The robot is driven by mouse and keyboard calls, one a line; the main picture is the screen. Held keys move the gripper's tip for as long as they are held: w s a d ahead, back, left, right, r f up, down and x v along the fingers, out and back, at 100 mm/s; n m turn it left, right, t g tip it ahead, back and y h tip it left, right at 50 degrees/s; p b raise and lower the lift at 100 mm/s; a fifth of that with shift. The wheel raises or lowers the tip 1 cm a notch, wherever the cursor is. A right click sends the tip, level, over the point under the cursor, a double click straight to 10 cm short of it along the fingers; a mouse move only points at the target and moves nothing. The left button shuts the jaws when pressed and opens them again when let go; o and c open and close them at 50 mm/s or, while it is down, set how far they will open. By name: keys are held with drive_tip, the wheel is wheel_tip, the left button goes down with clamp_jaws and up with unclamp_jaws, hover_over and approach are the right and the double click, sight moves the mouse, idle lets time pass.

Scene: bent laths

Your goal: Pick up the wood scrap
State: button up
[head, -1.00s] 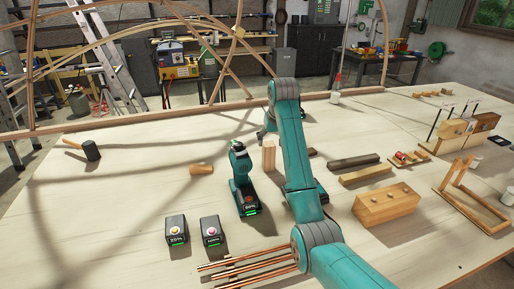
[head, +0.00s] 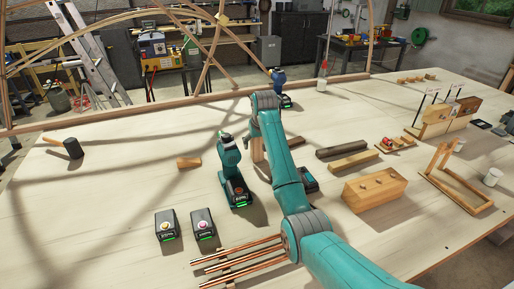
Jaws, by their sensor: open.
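A small light wood block (head: 188,161) lies on the workbench (head: 110,210), left of the upright teal drill. A second pale wood piece (head: 257,150) stands upright right of the drill, partly covered by my arm. I cannot tell for sure which is the wood scrap; the small lying block looks most like an offcut. My gripper (head: 254,128) is mostly hidden behind my own arm, with only a dark edge showing near the top of the upright piece. It is open. I cannot see whether it touches that piece.
The teal drill (head: 230,168) stands close left of my arm, with two battery packs (head: 203,223) and copper rods (head: 240,258) nearer. A mallet (head: 73,147) lies far left. A blue drill (head: 279,78) stands behind my arm. Wood bars and a drilled block (head: 374,190) lie right. The left bench is mostly clear.

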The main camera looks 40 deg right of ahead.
drive_tip(key=shift+w+f, duration=0.2)
drive_tip(key=shift+f, duration=0.35)
drive_tip(key=c, duration=1.2)
drive_tip(key=shift+c, duration=0.2)
drive_tip(key=shift+d+r, duration=0.1)
drive_tip(key=shift+r, duration=0.05)
